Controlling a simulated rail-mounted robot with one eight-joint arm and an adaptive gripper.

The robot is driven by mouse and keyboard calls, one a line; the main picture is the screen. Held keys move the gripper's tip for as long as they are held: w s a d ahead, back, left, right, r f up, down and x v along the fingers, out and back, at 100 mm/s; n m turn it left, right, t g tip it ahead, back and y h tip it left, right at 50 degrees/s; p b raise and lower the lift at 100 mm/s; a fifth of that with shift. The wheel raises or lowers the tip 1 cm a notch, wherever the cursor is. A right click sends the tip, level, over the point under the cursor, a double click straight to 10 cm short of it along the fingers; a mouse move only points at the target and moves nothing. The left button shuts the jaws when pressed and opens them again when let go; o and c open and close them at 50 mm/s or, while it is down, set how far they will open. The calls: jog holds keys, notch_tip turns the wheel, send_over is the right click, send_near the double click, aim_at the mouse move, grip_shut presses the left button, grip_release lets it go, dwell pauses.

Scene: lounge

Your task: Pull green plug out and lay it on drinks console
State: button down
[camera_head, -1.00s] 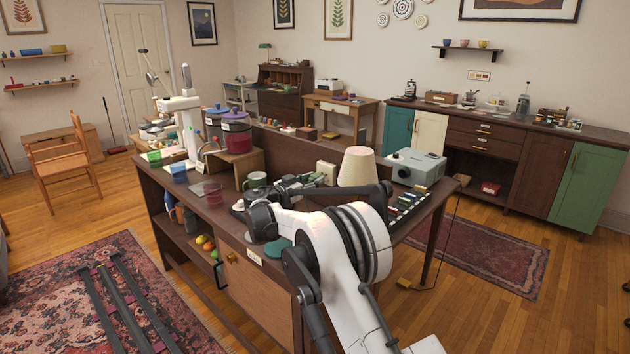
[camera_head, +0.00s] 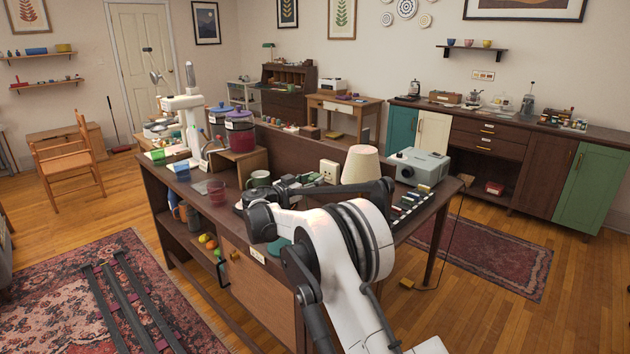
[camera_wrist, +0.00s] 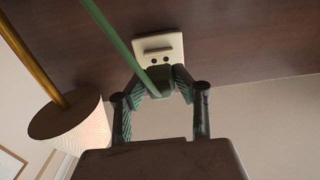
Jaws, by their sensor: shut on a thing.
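My gripper (camera_wrist: 158,92) is shut on the green plug (camera_wrist: 157,80) in the wrist view. A green cable (camera_wrist: 115,34) runs from the plug to the upper left. The pale socket plate (camera_wrist: 172,46) is right by the plug, and two dark holes show uncovered on it. I cannot tell whether the plug touches the plate.
A lamp with a cream shade (camera_head: 360,165) stands close to the socket; it also shows in the wrist view (camera_wrist: 84,122). A grey projector (camera_head: 416,166) and a row of small items are to its right. Pots (camera_head: 240,138) and cups stand left. Wood floor lies between desk and sideboard.

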aim_at(310, 181)
jog(key=shift+b+v, duration=0.3)
jog(key=shift+v, duration=1.3)
